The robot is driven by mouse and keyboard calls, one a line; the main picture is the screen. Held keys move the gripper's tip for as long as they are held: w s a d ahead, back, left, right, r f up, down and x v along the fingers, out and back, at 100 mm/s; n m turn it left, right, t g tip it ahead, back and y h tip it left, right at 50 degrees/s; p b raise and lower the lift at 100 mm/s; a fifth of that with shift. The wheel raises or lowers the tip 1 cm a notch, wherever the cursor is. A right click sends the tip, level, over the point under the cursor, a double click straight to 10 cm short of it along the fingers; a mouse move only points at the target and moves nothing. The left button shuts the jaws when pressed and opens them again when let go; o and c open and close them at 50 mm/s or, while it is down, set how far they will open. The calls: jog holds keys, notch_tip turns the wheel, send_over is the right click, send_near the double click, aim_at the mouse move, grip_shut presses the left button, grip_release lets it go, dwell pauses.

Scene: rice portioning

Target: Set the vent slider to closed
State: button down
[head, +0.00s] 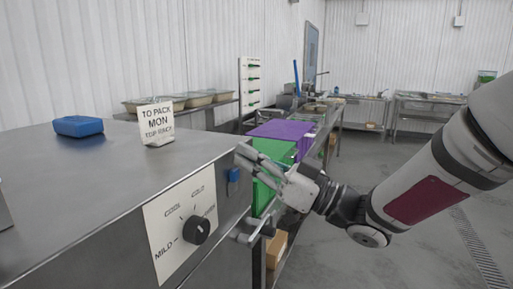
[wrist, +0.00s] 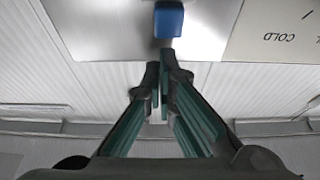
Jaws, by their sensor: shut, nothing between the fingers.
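The blue knob (head: 234,175), which looks like the vent slider, is on the upright front face of the steel cabinet, near its upper right end. It also shows at the top of the wrist view (wrist: 168,20), which is upside down. No open or closed marking is readable beside it. My gripper (head: 243,154) is shut and empty, its fingertips at the cabinet's upper edge just above the knob. In the wrist view the fingertips (wrist: 160,72) are close together just below the knob. I cannot tell whether they touch it.
A dial panel (head: 167,222) with a black knob (head: 196,230) sits left of the slider, marked MILD, COOL and COLD. A bar handle (head: 250,232) sticks out below my gripper. A label card (head: 157,133) and a blue block (head: 78,126) are on the cabinet top. Green and purple boxes (head: 283,129) stand behind.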

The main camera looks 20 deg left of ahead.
aim_at(233, 184)
jog(key=shift+f, duration=0.35)
notch_tip(233, 184, down, 7)
jog(key=b, duration=0.4)
jog(key=shift+r, duration=0.15)
